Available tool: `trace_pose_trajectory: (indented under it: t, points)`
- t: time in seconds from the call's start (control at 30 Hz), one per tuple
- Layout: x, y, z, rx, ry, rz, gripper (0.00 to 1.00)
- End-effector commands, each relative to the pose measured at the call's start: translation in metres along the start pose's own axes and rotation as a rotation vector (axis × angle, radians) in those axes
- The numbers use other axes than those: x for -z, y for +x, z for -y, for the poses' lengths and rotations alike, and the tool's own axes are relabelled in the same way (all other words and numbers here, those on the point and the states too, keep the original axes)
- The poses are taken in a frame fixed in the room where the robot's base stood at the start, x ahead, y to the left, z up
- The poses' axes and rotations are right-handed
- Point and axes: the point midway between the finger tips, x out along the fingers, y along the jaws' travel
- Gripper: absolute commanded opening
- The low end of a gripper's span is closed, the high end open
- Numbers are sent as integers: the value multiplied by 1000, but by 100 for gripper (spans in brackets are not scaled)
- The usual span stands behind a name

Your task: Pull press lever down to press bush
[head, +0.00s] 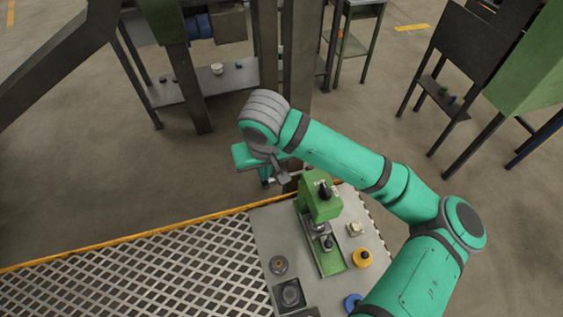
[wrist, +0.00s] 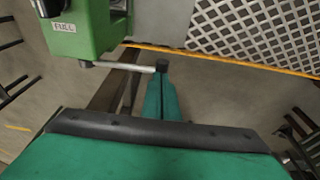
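The green press (head: 320,200) stands on the grey bench plate, and in the wrist view its green housing (wrist: 88,25) fills the top left. Its lever (wrist: 125,67) is a pale rod, roughly level in the wrist view, ending in a dark knob (wrist: 162,66). My gripper (wrist: 161,78) has its teal fingers close together, with their tips at the knob. I cannot tell whether the knob is between them or only against them. In the head view my gripper (head: 268,180) is left of the press. A dark metallic part (head: 327,242) sits under the ram; the bush is not clearly distinguishable.
On the bench plate (head: 262,232) are a yellow part (head: 362,258), a blue part (head: 353,301), a small pale block (head: 355,229), a grey ring (head: 279,265) and a square fixture (head: 290,294). White grating (head: 150,270) lies left. A dark post (head: 297,60) stands behind.

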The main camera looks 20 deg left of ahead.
Motion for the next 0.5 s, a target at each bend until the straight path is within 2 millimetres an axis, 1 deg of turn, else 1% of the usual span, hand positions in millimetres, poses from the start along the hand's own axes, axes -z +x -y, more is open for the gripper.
trace_pose_trajectory:
  t: [0.5]
  points:
    - [-1, 5, 0, 0, 0, 2, 0]
